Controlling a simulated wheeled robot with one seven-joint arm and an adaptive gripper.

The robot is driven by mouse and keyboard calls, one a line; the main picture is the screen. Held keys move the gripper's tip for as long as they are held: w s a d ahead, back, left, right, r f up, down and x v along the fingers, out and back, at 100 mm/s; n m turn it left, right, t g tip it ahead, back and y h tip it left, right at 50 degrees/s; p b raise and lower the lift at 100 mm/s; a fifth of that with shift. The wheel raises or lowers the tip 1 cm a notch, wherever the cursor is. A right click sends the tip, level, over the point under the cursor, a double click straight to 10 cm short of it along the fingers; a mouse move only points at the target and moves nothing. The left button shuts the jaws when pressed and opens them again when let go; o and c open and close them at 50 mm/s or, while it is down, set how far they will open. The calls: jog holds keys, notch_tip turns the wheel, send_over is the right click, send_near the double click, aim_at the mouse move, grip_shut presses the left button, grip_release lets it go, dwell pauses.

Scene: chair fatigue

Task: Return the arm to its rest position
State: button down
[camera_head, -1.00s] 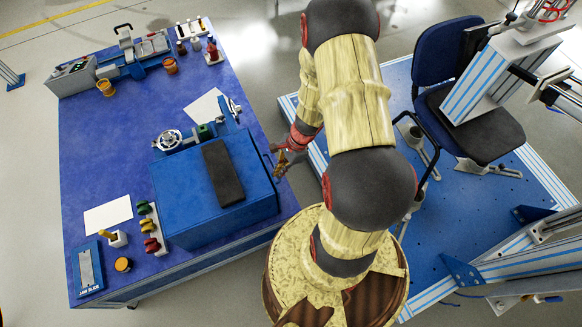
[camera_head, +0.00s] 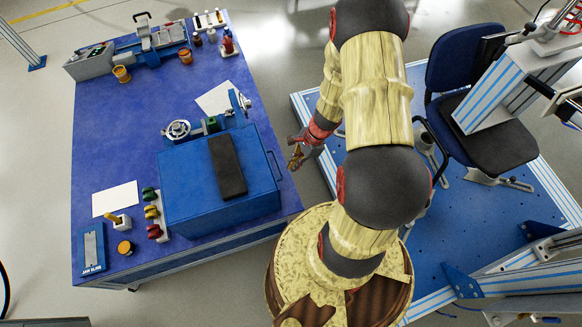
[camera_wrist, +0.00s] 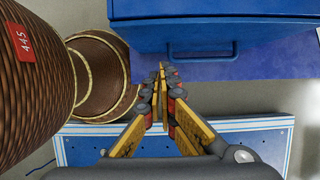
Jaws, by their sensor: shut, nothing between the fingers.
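My gripper (camera_head: 297,153) is beside the right edge of the blue table, near the blue box with a handle. In the wrist view my gripper (camera_wrist: 161,85) is shut and its fingers meet with nothing between them. My arm (camera_head: 370,105) is folded above my round base, in the gap between the table and the test platform. The wrist view shows the front of the blue box (camera_wrist: 220,15) with its handle just beyond the fingertips. I cannot tell the exact gap between fingertips and handle.
The blue table (camera_head: 110,140) carries the blue box (camera_head: 190,195), papers and small tools. At right, a blue office chair (camera_head: 460,60) stands on the blue test platform (camera_head: 480,225) beneath a striped frame. A narrow strip of floor lies between table and platform.

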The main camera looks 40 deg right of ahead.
jog(key=w+p+v, duration=0.1)
jog(key=p+v, duration=0.1)
jog(key=v, duration=0.7)
jog(key=shift+s+a+p, duration=0.15)
jog(key=shift+s+p, duration=0.2)
jog(key=shift+r, duration=0.1)
